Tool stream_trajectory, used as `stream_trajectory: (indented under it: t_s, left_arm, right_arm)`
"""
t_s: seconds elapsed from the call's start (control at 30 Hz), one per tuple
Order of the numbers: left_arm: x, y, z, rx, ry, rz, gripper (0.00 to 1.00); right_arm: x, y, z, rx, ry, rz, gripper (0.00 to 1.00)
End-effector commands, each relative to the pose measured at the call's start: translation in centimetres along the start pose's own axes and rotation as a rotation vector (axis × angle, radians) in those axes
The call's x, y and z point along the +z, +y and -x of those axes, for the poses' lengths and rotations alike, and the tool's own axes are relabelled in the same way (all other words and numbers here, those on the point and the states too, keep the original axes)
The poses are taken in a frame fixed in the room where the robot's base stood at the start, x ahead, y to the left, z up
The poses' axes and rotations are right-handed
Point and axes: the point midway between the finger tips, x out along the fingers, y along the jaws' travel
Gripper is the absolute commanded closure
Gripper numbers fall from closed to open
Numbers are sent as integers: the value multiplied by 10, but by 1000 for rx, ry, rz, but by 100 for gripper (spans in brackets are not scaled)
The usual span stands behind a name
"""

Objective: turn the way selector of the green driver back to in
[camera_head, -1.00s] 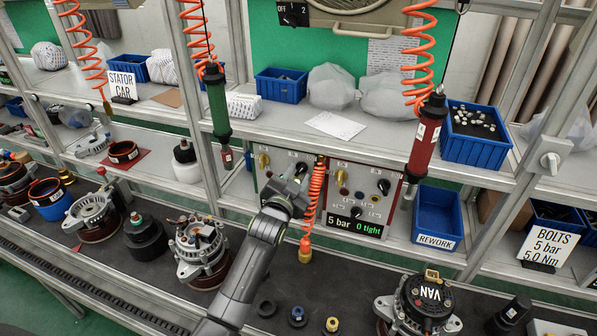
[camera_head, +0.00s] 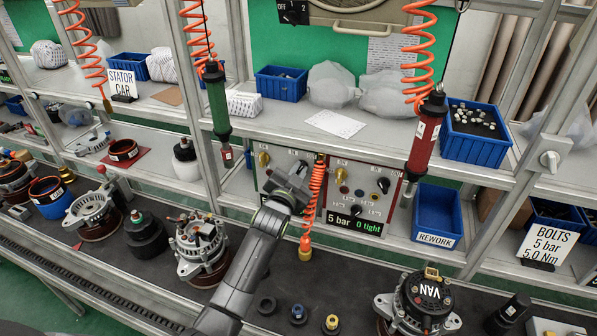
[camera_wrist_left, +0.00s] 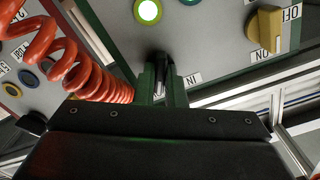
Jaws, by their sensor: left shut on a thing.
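The green driver (camera_head: 217,108) hangs upright on an orange coil at the middle left of the head view. Its green-framed control panel (camera_head: 262,164) stands on the lower shelf, partly hidden by my left gripper (camera_head: 300,172). In the left wrist view, the two green-looking fingers of my left gripper (camera_wrist_left: 164,82) are shut on the black way selector (camera_wrist_left: 162,60), mostly hidden between them. A small label (camera_wrist_left: 193,80) reading IN sits right beside the fingers. My right gripper is in neither view.
A yellow on/off knob (camera_wrist_left: 264,32) and a lit green lamp (camera_wrist_left: 148,11) are near on the same panel. An orange coil (camera_head: 316,190) hangs close beside my gripper. The red-framed panel (camera_head: 357,233) and blue REWORK bin (camera_head: 437,218) stand to the right.

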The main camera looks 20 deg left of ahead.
Motion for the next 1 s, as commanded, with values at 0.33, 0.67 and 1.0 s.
stream_trajectory:
  t_s: [0.33,0.67,1.0]
  left_arm:
    - [1,0,0,-1,1,111,100]
    - [2,0,0,-1,1,392,100]
    - [2,-1,0,0,0,709,100]
  right_arm:
    - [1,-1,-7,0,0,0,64]
    - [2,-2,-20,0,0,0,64]
    - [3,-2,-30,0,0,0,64]
